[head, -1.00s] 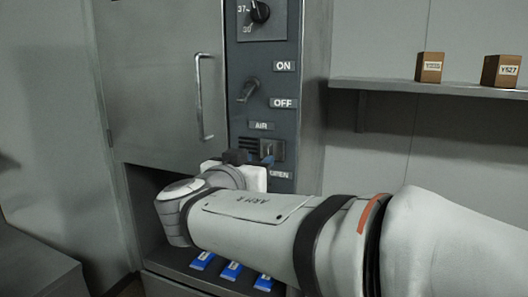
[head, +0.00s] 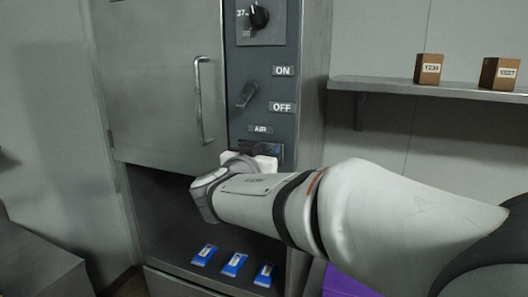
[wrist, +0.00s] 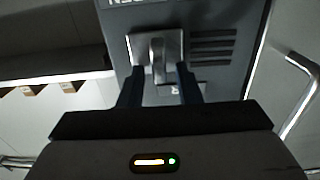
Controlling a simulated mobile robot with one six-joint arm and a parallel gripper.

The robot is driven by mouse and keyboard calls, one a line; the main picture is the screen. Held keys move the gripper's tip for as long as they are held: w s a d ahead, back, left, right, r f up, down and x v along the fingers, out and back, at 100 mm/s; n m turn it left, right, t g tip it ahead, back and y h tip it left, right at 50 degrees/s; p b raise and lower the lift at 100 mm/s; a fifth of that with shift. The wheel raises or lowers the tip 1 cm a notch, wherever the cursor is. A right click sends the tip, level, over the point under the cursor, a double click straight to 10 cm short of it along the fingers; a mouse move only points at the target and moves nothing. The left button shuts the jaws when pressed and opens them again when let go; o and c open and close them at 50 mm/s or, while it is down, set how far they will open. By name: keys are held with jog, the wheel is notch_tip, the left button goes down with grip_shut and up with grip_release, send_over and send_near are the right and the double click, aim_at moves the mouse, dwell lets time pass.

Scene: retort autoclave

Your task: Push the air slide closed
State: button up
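The air slide shows in the wrist view as a small metal plate with a raised tab (wrist: 157,50), beside dark vent slots. The picture there is turned over, with an inverted label at the top edge. In the head view the slide sits under the AIR label (head: 260,129) on the dark panel, mostly hidden by my gripper (head: 252,160). In the wrist view my gripper (wrist: 160,82) has its two dark fingers apart, with the tab just beyond the gap between them. I cannot tell whether a finger touches the slide. Nothing is held.
The ON/OFF lever (head: 245,95) and a dial (head: 258,18) are above on the panel. A door handle (head: 203,100) stands out at left. Blue packs (head: 235,264) lie on the shelf below. Small boxes (head: 428,69) stand on a wall shelf at right.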

grip_shut()
